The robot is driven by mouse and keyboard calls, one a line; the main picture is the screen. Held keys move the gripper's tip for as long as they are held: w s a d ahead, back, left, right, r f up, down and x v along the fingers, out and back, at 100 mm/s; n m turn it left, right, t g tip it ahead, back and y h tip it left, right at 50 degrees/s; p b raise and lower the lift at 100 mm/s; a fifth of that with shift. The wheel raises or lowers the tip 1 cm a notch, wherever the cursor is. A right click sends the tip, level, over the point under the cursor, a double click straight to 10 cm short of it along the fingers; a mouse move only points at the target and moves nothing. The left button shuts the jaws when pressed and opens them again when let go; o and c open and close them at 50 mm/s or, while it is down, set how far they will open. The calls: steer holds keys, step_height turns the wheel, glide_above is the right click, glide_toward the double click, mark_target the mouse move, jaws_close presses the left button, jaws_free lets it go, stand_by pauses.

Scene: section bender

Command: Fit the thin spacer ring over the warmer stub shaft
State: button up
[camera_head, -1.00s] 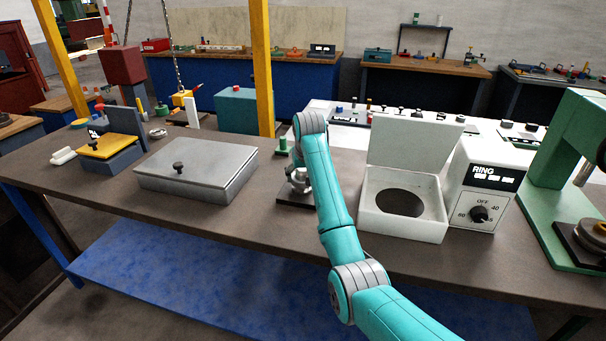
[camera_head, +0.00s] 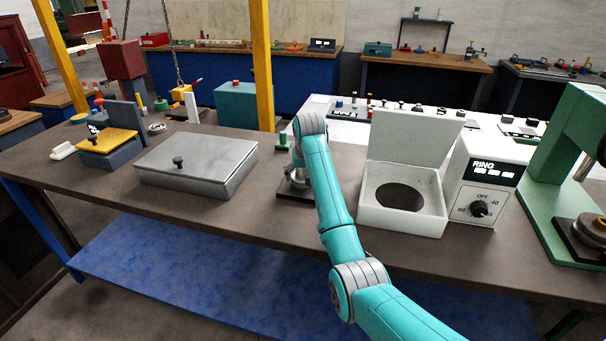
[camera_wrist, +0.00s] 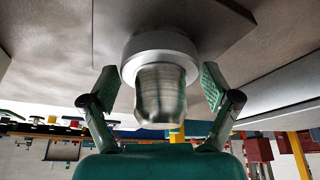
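A short metal stub shaft (camera_wrist: 160,98) with a rounded end shows in the wrist view, which looks upside down. A wider pale grey ring or collar (camera_wrist: 158,44) encircles its base end; I cannot tell whether this is the thin spacer ring. My gripper (camera_wrist: 158,88) is open, its two green-padded fingers on either side of the shaft with gaps, holding nothing. In the head view the shaft's dark base plate (camera_head: 290,193) lies on the bench, left of the white open-lidded box; my arm hides most of the shaft and gripper.
The white box (camera_head: 374,213) with a round opening and the RING control unit (camera_head: 482,195) stand right of my arm. A green press (camera_head: 548,225) is farther right. A grey lidded case (camera_head: 195,165) sits left. Bare bench (camera_head: 230,210) lies in front.

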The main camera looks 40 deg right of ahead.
stand_by(0.3)
steer(key=v, duration=1.2)
steer(key=shift+w, duration=0.1)
